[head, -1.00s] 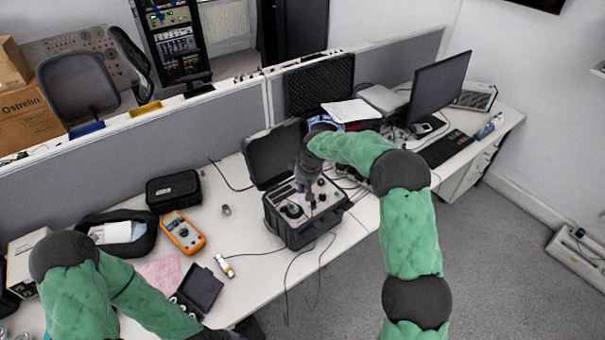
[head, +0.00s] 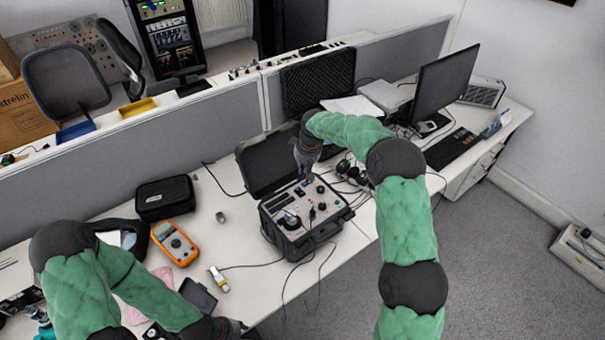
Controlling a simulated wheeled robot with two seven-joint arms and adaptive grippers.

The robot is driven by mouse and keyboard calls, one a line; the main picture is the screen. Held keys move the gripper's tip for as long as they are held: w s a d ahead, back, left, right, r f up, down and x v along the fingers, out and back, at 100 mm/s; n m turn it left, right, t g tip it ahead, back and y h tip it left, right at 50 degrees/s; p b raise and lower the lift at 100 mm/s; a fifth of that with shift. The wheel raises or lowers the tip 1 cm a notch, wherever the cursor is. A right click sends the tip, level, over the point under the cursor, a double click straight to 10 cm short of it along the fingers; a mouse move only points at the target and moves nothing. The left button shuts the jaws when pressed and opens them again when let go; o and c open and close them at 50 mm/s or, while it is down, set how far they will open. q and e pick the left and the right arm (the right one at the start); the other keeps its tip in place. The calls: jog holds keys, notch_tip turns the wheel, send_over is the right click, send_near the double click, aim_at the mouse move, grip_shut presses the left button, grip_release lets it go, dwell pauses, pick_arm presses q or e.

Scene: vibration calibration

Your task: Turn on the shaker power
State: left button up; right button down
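The shaker is an open black case (head: 332,226) on the desk, with its lid (head: 266,163) raised at the back. Its grey top panel shows dark knobs, sockets and a small blue part near the rear; labels are too small to read. My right gripper (head: 305,174) points down over the panel's rear edge, close to the blue part. I cannot tell whether it touches the panel, or whether its fingers are open. My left gripper (head: 238,327) is low at the desk's front edge, away from the shaker, small and partly cut off by the frame.
An orange multimeter (head: 174,242), a black zip case (head: 165,197) and a small metal cylinder (head: 220,217) lie left of the shaker. Cables hang off the desk edge. A monitor (head: 443,84) and keyboard (head: 449,148) stand right.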

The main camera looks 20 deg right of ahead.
aim_at(300, 192)
jog(key=x, duration=0.7)
jog(key=s+x, duration=0.1)
jog(key=x, duration=0.3)
jog(key=shift+d+f, duration=0.2)
jog(key=shift+s+f, duration=0.1)
jog(key=shift+f, duration=0.4)
jog(key=shift+f, duration=0.1)
jog(key=shift+s+d+f+b, duration=0.15)
jog(key=shift+f+b, duration=0.35)
jog(key=shift+b, duration=0.4)
jog(key=shift+r, duration=0.2)
